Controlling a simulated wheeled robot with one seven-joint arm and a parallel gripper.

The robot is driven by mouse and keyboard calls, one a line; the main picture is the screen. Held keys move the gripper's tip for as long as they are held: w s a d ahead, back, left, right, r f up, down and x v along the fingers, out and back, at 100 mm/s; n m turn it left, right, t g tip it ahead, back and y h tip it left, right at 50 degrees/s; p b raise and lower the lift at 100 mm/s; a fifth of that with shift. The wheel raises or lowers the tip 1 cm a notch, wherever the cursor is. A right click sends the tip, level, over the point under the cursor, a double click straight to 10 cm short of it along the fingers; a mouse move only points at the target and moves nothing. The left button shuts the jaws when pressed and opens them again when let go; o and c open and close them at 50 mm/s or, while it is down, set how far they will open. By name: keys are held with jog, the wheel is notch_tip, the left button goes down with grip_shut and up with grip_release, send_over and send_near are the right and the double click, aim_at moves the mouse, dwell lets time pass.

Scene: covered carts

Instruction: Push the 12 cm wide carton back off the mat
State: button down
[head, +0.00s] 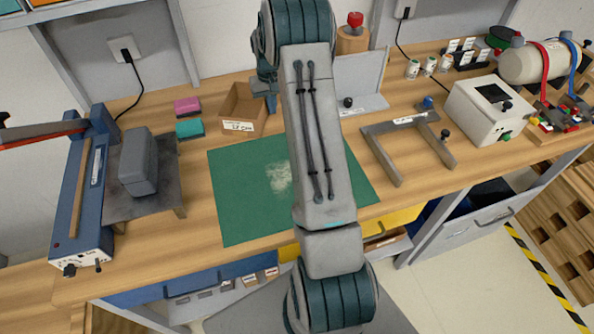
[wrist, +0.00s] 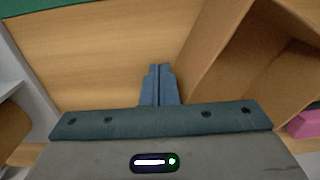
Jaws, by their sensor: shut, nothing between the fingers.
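The carton (head: 229,105) is an open brown cardboard box with a white label on its front; the label's text is too small to read surely. It stands on the bench just behind the back edge of the green mat (head: 235,190), with a thin strip of wood seeming to show between them. My gripper (head: 271,106) is beside the carton's right side, partly hidden by my arm. In the wrist view the blue fingers (wrist: 159,72) are together and empty over bare wood, with the carton (wrist: 235,55) close by. Whether they touch it cannot be told.
Pink (head: 187,106) and teal (head: 190,128) blocks lie left of the carton. A grey wall stands behind it. A grey upright plate (head: 360,80) and a metal frame (head: 397,170) are to the right. A blue machine (head: 85,200) is at the left.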

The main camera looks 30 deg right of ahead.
jog(key=shift+w+d, duration=0.2)
jog(key=shift+w, duration=0.35)
jog(key=shift+s+a, duration=0.1)
jog(key=shift+a, duration=0.05)
jog(key=shift+s+a+f+b, duration=0.1)
jog(key=shift+s+b, duration=0.25)
jog(key=shift+s, duration=0.25)
jog(key=shift+s+a+b, duration=0.15)
jog(key=shift+s+b, duration=0.1)
jog(key=shift+s, duration=0.4)
jog(key=shift+s+a+b, duration=0.15)
jog(key=shift+s+b, duration=0.05)
jog(key=shift+s, duration=0.45)
notch_tip(320, 180, up, 8)
jog(key=p, duration=0.5)
